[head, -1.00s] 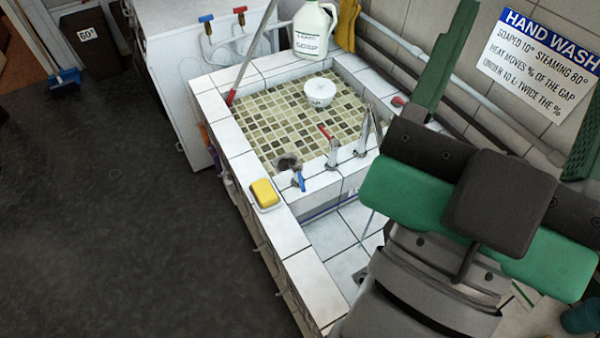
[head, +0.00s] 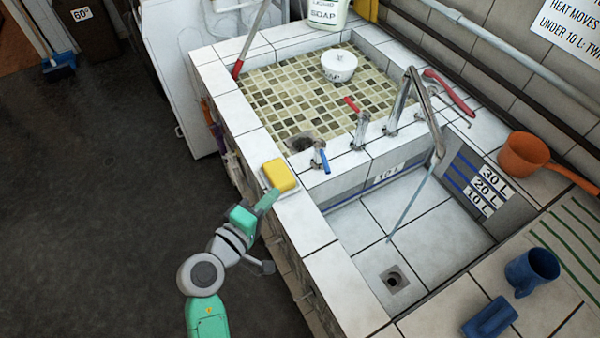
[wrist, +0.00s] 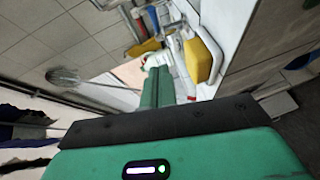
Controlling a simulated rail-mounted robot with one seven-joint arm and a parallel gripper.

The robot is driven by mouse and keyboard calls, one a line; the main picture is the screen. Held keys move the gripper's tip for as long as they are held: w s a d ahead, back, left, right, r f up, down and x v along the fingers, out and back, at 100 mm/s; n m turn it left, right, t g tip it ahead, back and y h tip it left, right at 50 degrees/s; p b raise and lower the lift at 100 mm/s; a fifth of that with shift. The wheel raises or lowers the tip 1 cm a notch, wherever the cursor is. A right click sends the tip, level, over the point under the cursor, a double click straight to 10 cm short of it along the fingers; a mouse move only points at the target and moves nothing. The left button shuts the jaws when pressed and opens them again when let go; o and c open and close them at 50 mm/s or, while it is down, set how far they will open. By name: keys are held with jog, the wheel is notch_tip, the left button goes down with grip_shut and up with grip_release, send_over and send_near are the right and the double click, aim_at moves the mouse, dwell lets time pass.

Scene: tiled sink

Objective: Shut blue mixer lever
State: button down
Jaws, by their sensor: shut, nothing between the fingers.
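The blue mixer lever (head: 325,160) sits on a short chrome tap body on the tiled ledge between the two basins. A second tap body with a red lever (head: 351,103) stands behind it, beside the tall chrome spout (head: 428,105). A thin bluish stream (head: 408,208) runs from the spout into the front basin. My gripper (head: 272,198) is shut and empty, over the basin's left rim by the yellow sponge. It is left of and nearer than the blue lever, apart from it.
The yellow sponge (head: 279,176), also in the wrist view (wrist: 198,61), lies on a dish on the left rim. An orange scoop (head: 523,154) and a blue mug (head: 532,271) are at the right.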

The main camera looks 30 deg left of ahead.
send_near(324, 157)
jog(key=w+a, duration=0.2)
jog(key=w, duration=0.1)
jog(key=shift+a+f, duration=0.3)
jog(key=shift+f, duration=0.05)
jog(key=shift+w+d+f+p, duration=0.1)
jog(key=shift+w+d+p, duration=0.15)
jog(key=shift+d, duration=0.3)
jog(key=shift+w+d+f+p, duration=0.15)
jog(key=shift+w+d, duration=0.2)
jog(key=shift+d, duration=0.2)
jog(key=shift+w+d+f, duration=0.1)
jog(key=shift+w+d, duration=0.3)
